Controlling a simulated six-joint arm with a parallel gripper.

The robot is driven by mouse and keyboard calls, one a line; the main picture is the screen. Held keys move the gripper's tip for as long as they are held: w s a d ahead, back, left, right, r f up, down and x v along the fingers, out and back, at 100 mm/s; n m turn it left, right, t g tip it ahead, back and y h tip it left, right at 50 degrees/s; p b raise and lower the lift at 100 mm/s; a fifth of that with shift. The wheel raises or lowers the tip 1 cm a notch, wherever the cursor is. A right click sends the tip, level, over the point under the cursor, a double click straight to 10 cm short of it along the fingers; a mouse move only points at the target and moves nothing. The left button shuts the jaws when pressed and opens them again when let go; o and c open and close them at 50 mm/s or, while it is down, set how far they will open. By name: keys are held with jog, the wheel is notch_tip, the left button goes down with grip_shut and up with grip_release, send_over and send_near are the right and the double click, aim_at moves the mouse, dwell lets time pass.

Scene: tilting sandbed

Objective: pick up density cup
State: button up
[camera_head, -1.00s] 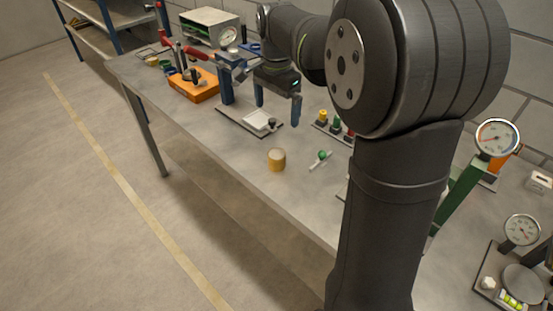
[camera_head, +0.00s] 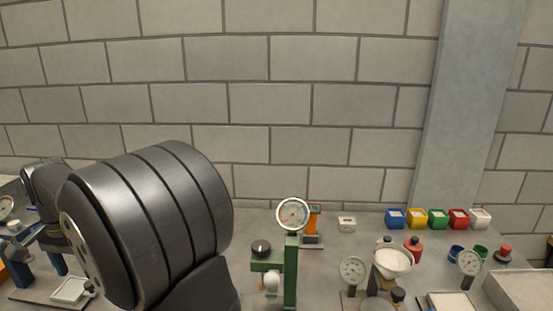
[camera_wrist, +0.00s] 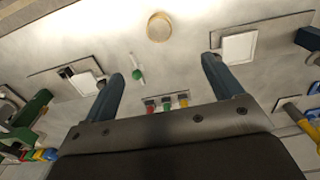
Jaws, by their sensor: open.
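A tan round cup with a pale rim (camera_wrist: 159,27), which looks like the density cup, stands on the grey bench at the top middle of the wrist view. My gripper (camera_wrist: 162,69) is open and empty, its two blue fingers spread wide. In the wrist view the cup lies beyond the fingertips, between their lines and not touching them. The cup does not show in the head view now.
A small green-knobbed item (camera_wrist: 137,74) lies near the left finger. Plates with white pads flank the fingers left (camera_wrist: 83,80) and right (camera_wrist: 239,47). In the head view, a green gauge stand (camera_head: 290,270), white bowl (camera_head: 392,262) and coloured bins (camera_head: 437,218) occupy the bench.

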jog(key=shift+c, duration=0.8)
notch_tip(320, 180, down, 13)
jog(key=n, duration=1.8)
jog(key=shift+s+a+f, duration=0.15)
jog(key=shift+f, duration=0.05)
jog(key=shift+d+f, duration=0.15)
jog(key=shift+f, duration=1.2)
jog(key=shift+d+f, duration=0.1)
jog(key=shift+f, duration=1.25)
jog(key=shift+c, duration=0.2)
